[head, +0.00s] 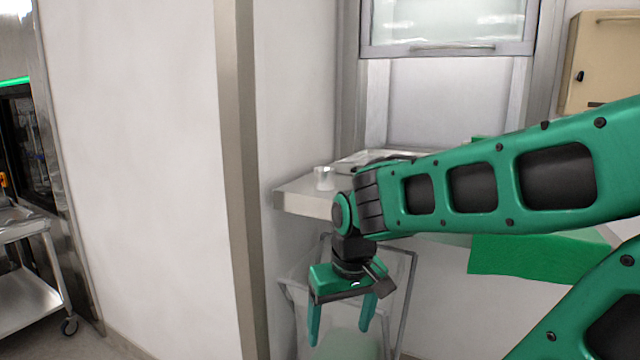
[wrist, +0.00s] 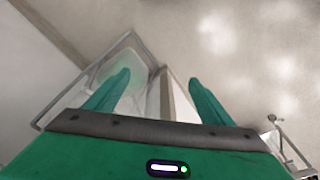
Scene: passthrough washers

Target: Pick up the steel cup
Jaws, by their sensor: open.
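The steel cup (head: 324,178) stands upright on the left end of a steel counter (head: 300,200) in the head view, close to the wall corner. My gripper (head: 340,335) hangs below the counter's level in the head view, pointing down, with its two green fingers apart and nothing between them. The cup appears above and slightly left of the gripper in the picture. In the wrist view the open fingers (wrist: 158,85) point toward the floor and a framed stand, and the cup does not show.
A metal-framed stand with a pale bag (head: 300,290) is below the counter, behind my gripper. A tray (head: 365,158) lies on the counter behind the cup. A green cloth or panel (head: 540,258) hangs at the right. A wall corner post (head: 240,180) stands left.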

